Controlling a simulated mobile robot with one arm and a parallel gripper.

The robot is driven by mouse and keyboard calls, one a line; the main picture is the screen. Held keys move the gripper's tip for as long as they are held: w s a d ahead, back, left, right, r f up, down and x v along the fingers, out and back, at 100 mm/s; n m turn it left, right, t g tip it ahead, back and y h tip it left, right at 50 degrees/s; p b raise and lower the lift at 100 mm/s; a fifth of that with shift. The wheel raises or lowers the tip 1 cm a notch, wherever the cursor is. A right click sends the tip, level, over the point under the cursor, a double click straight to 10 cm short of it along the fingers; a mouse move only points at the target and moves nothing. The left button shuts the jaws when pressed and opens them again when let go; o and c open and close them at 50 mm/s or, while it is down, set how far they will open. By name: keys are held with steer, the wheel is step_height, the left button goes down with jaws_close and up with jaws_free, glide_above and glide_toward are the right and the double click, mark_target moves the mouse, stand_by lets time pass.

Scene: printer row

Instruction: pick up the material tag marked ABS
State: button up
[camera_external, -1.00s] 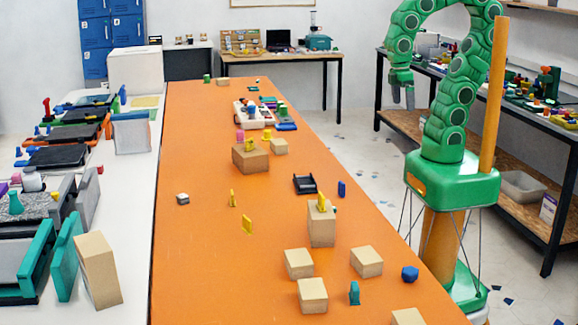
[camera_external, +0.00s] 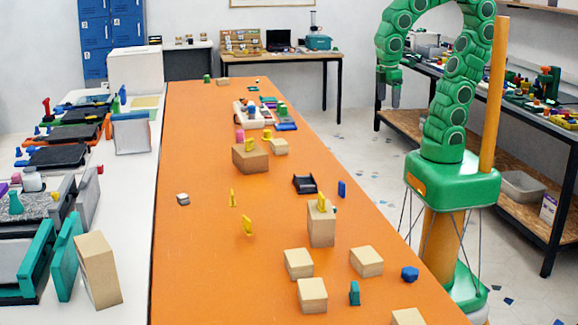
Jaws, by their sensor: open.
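Several small yellow upright pieces that could be tags stand on the orange table (camera_external: 215,270). One yellow piece (camera_external: 233,199) and another yellow piece (camera_external: 247,226) stand on the bare middle. A third yellow piece (camera_external: 321,203) is on a tan box (camera_external: 322,228). More yellow shows at a farther tan box (camera_external: 250,158). No lettering is readable, so I cannot tell which is marked ABS. My gripper (camera_external: 388,100) hangs open and empty, pointing down, beyond the table's right edge, well apart from the yellow pieces.
Tan boxes (camera_external: 298,264) stand at the table's near right, with a teal piece (camera_external: 355,293) and a blue piece (camera_external: 410,273) beside them. A black tray (camera_external: 305,184) lies mid-table. A white counter with printers runs along the left. The table's left middle is mostly clear.

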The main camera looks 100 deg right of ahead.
steer(key=w+a+r+n+t+h, duration=0.15)
steer(key=w+n, duration=0.25)
steer(key=w, duration=0.7)
steer(key=w+a+n+t+h, duration=0.1)
steer(key=w+a+n+h, duration=0.2)
steer(key=w, duration=0.9)
steer(key=w+a+f+n+t+h, duration=0.35)
steer(key=w+a+n, duration=0.45)
steer(key=w+a, duration=0.65)
steer(key=n+t+y, duration=0.4)
steer(key=n+t, duration=0.3)
steer(key=n, duration=0.6)
glide_above(355, 286)
steer(key=d, duration=0.9)
step_height(355, 286, down, 16)
steer(key=s+a+f+n, duration=0.1)
steer(key=s+a+f, duration=0.1)
steer(key=a, duration=0.1)
steer(key=s+a+f+n+t+y, duration=0.1)
steer(key=s+a+f, duration=0.1)
steer(key=a, duration=0.2)
steer(key=s+a+f+n+y, duration=0.1)
steer(key=s+a+f, duration=0.1)
steer(key=s+a, duration=0.1)
steer(key=shift+a+f, duration=0.2)
steer(key=shift+f, duration=0.05)
steer(key=shift+x, duration=3.8)
steer(key=shift+a+r, duration=0.1)
steer(key=c, duration=1)
